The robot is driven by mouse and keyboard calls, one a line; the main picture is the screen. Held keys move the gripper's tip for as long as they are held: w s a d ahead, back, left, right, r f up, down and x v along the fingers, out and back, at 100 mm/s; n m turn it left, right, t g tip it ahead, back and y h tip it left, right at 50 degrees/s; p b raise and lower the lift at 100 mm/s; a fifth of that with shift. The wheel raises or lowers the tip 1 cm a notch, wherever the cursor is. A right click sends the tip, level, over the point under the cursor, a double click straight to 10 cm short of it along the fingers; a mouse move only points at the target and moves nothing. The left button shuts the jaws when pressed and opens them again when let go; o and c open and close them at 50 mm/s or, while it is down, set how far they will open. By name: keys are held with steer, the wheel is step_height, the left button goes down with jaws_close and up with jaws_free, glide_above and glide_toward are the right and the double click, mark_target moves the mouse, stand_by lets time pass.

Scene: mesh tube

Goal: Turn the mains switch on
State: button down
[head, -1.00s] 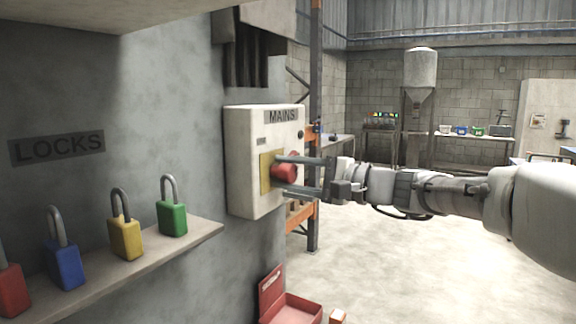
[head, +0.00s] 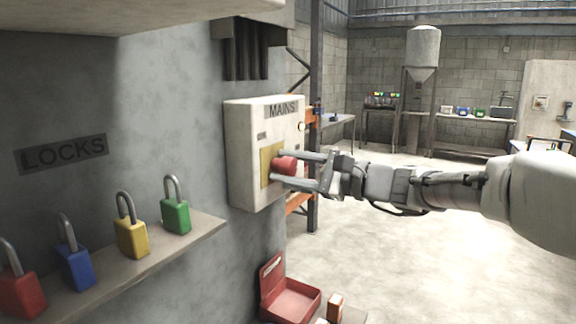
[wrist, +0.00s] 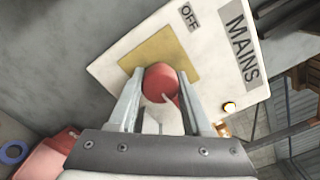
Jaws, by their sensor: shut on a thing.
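The mains switch is a red knob (head: 284,166) on a yellow plate (head: 266,165) on the front of a white box (head: 240,150) marked MAINS. My gripper (head: 281,166) is at the knob, with one finger above it and one below it in the head view. In the wrist view the red knob (wrist: 161,83) sits between the two fingertips, in front of the yellow plate (wrist: 150,54). An OFF label (wrist: 188,16) shows on the box there. The fingers hide part of the knob. A small round lamp (wrist: 230,107) on the box looks pale.
Red, blue, yellow and green padlocks (head: 131,238) stand on a shelf (head: 190,240) at the left, under a LOCKS sign (head: 62,153). An open red case (head: 290,300) lies below the box. Orange racking (head: 312,120) stands behind it. The floor at right is clear.

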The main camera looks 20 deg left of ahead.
steer(key=shift+c, duration=1.7)
jaws_free()
steer(key=shift+d, duration=0.1)
steer(key=s+d, duration=0.1)
steer(key=d, duration=1.6)
steer(key=shift+s+p, duration=0.25)
steer(key=shift+p, duration=0.15)
steer(key=shift+d, duration=0.1)
